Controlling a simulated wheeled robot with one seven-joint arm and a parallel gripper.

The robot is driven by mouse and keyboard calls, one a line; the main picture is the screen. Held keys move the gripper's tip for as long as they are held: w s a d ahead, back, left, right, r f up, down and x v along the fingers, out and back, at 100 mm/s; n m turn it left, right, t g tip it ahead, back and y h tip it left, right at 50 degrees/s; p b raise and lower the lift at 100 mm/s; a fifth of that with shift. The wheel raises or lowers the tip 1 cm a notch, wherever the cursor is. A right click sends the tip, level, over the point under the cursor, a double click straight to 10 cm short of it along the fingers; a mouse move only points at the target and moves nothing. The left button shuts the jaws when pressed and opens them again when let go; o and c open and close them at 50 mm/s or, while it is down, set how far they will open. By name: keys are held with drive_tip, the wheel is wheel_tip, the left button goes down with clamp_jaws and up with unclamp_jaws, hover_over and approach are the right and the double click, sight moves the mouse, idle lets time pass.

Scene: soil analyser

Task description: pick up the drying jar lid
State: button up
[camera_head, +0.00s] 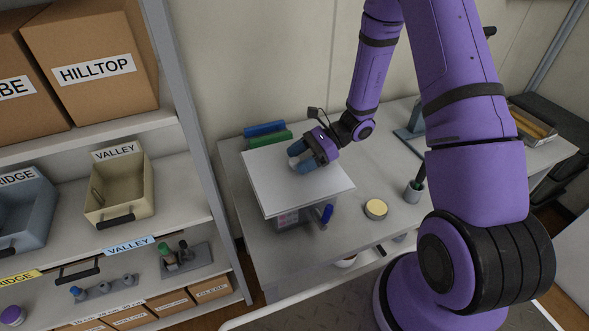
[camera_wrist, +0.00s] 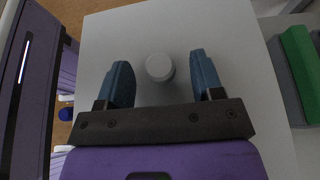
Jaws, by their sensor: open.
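A broad white square plate (camera_head: 285,188) lies flat on top of a small container (camera_head: 286,219) on the bench; it looks like the drying jar lid. A small white round knob (camera_wrist: 160,67) stands up from the plate. My gripper (camera_head: 306,157) is low over the plate, pointing down. In the wrist view my gripper (camera_wrist: 161,72) is open, with one blue finger on each side of the knob and gaps on both sides. The plate fills most of that view. The container is mostly hidden under the plate.
A green bar (camera_head: 269,140) and a blue bar lie behind the plate. A round yellow-topped tin (camera_head: 376,209) and a grey cup (camera_head: 413,191) stand to the right on the bench (camera_head: 350,225). Shelves with labelled bins (camera_head: 118,187) stand at left.

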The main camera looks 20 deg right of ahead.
drive_tip(key=shift+a+f, duration=0.15)
drive_tip(key=shift+a, duration=0.2)
clamp_jaws()
